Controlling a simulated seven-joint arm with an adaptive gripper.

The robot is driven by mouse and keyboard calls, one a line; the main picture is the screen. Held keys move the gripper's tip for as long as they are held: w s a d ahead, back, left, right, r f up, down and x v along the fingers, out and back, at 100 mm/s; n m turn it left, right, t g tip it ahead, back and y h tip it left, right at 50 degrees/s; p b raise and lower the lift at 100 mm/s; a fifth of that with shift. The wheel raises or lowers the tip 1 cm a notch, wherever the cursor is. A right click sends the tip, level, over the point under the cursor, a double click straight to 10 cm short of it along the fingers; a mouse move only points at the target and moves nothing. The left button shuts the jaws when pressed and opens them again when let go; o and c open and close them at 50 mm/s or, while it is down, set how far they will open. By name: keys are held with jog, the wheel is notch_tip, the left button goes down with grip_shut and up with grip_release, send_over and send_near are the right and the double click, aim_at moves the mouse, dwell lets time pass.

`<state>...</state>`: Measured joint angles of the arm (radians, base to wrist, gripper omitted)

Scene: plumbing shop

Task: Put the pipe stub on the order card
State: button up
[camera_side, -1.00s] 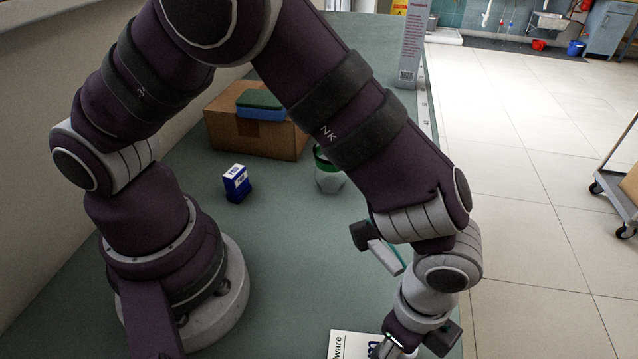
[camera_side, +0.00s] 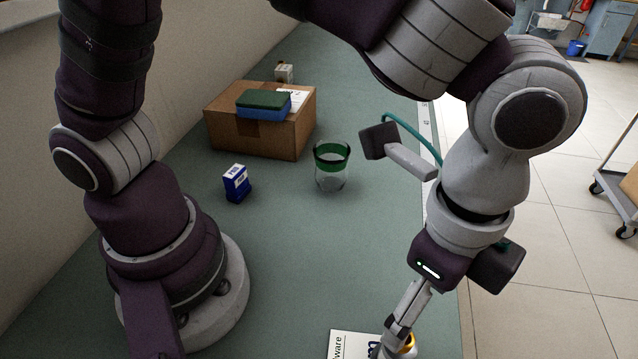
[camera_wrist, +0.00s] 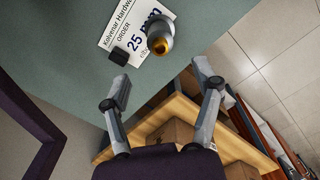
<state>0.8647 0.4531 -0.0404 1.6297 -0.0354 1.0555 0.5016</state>
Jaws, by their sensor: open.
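The order card (camera_side: 343,343) lies on the green bench at the bottom edge of the side view. In the wrist view the white card (camera_wrist: 121,29) shows printed text including "25 mm". The pipe stub (camera_wrist: 160,38), silver with a brass-coloured end, is over the card's lower right part and looks to rest on it. Only a bit of the stub (camera_side: 408,343) shows in the side view, partly behind my finger. My gripper (camera_wrist: 160,78) is open, its fingers apart and empty, back from the stub. In the side view my gripper (camera_side: 386,348) points down by the card.
A cardboard box (camera_side: 258,135) carries a green-and-blue sponge (camera_side: 263,106). A small blue box (camera_side: 236,184) and a green-rimmed glass (camera_side: 332,168) stand on the bench. A dark block (camera_wrist: 118,55) shows at the card's edge. The bench's edge is to the right.

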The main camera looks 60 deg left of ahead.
jog(key=shift+r, duration=0.55)
jog(key=w+a+r+n+t+h, duration=0.1)
jog(key=a+r+n, duration=0.25)
jog(key=a, duration=0.25)
jog(key=w+a+r+n+t, duration=0.2)
jog(key=a+r+n, duration=0.1)
jog(key=a+n, duration=0.3)
jog(key=s+a+n+t+y, duration=0.1)
jog(key=s+a+n, duration=0.3)
jog(key=a, duration=0.5)
jog(key=shift+s+a+n+t, duration=0.15)
jog(key=shift+a+n+t, duration=0.25)
jog(key=shift+n+t, duration=0.6)
jog(key=shift+o, duration=0.3)
